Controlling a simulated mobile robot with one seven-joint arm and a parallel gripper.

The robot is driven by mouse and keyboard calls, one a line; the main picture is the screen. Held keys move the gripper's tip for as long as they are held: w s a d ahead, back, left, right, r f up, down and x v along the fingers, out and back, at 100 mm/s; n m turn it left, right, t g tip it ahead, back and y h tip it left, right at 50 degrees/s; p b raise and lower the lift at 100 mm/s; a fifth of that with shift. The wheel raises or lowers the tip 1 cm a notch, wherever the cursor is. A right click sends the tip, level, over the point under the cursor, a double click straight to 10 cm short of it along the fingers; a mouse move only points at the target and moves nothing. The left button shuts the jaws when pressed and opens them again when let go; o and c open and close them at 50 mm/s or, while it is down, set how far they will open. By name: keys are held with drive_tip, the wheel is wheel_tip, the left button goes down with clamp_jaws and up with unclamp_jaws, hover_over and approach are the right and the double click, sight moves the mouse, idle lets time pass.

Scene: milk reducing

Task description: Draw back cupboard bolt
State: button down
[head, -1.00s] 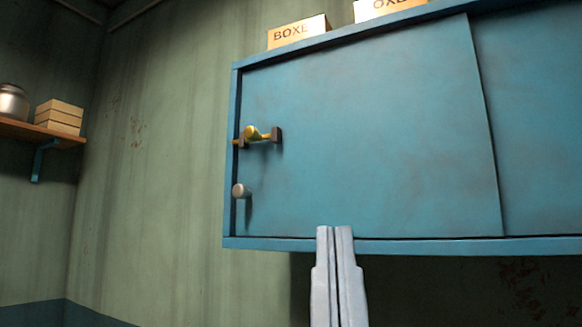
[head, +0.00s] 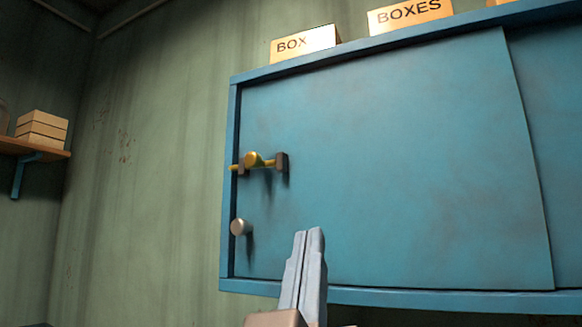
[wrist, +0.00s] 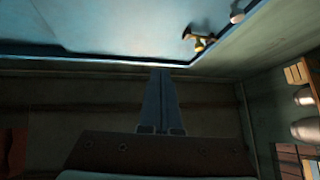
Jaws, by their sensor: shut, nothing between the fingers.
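The blue wall cupboard (head: 400,170) has a sliding door with a brass bolt (head: 253,160) near its left edge. The bolt's rod sits in dark brackets, and its left end reaches the cupboard's left frame. A round metal knob (head: 240,227) is below the bolt. My gripper (head: 308,233) is shut and empty, pointing up in front of the lower door, below and right of the bolt and apart from it. In the wrist view, my gripper (wrist: 162,72) points at the cupboard's lower edge, with the bolt (wrist: 198,39) and knob (wrist: 237,16) at upper right.
A wooden shelf (head: 35,148) with a slatted crate (head: 42,130) is on the left wall. The green wall (head: 145,170) between shelf and cupboard is clear.

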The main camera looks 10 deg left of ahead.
drive_tip(key=w+a+r+n+g+y+p, duration=0.1)
drive_tip(key=w+a+r+n+g+p, duration=0.2)
drive_tip(key=w+a+r+n+p, duration=0.2)
drive_tip(key=w+a+r+n+g+p, duration=0.3)
drive_tip(key=w+a+r+n+p, duration=0.2)
drive_tip(key=a+r+p, duration=0.3)
wheel_tip(320, 180, up, 2)
drive_tip(key=a, duration=0.3)
drive_tip(key=shift+n+y+p, duration=0.3)
drive_tip(key=shift+y+p, duration=0.05)
drive_tip(key=shift+y, duration=0.05)
drive_tip(key=shift+w+r, duration=0.1)
drive_tip(key=shift+r, duration=0.05)
drive_tip(key=shift+r, duration=0.15)
